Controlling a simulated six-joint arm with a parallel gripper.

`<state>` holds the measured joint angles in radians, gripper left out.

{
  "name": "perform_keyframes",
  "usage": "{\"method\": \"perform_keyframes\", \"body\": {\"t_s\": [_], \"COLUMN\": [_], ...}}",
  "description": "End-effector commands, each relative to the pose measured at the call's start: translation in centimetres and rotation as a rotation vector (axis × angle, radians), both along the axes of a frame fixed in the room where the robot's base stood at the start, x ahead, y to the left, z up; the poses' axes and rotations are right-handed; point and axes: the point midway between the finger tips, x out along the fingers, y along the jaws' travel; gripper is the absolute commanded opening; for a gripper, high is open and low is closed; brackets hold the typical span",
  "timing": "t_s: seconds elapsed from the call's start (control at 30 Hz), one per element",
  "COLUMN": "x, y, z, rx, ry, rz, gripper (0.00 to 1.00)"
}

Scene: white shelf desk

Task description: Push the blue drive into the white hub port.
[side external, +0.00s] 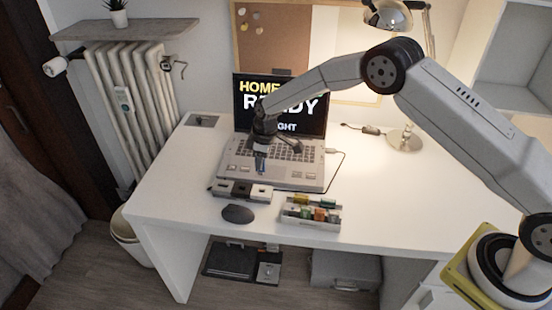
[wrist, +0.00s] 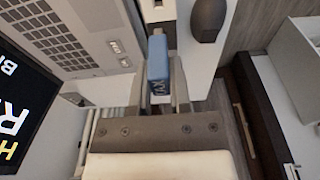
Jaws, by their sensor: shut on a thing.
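My gripper (side external: 262,148) points down above the front part of the laptop keyboard. It is shut on the blue drive (side external: 260,163), which hangs below the fingers. In the wrist view the blue drive (wrist: 158,58) sits between the two fingertips (wrist: 159,75), its far end sticking out past them. The hub (side external: 238,190) lies on the desk in front of the laptop, with dark, grey and white sections. Its white section (side external: 261,193) is at the right end. In the wrist view a white block (wrist: 158,10), apparently the white hub part, shows beyond the drive, apart from it. The port opening is too small to make out.
The open laptop (side external: 277,160) stands behind the hub. A dark mouse (side external: 238,214) lies in front of the hub. A tray (side external: 311,212) of coloured drives stands to the right. A lamp (side external: 404,140) stands at the back right. The desk's right side is clear.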

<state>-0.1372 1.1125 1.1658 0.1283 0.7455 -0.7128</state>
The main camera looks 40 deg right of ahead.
Motion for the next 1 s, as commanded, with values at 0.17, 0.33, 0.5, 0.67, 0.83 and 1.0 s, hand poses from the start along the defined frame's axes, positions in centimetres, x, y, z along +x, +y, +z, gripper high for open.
{"method": "perform_keyframes", "body": {"t_s": [0.17, 0.33, 0.5, 0.67, 0.83, 1.0], "x": [0.0, 0.0, 0.0, 0.0, -0.1, 0.0], "y": [0.0, 0.0, 0.0, 0.0, 0.0, 0.0], "z": [-0.1, -0.6, -1.5, -2.6, -3.8, -4.8], "rx": [0.0, 0.0, 0.0, 0.001, 0.001, 0.001], "ry": [0.0, 0.001, 0.001, 0.001, 0.002, 0.001], "rz": [0.0, 0.0, 0.0, 0.0, 0.0, 0.0], "gripper": [0.0, 0.0, 0.0, 0.0, 0.0, 0.0]}}
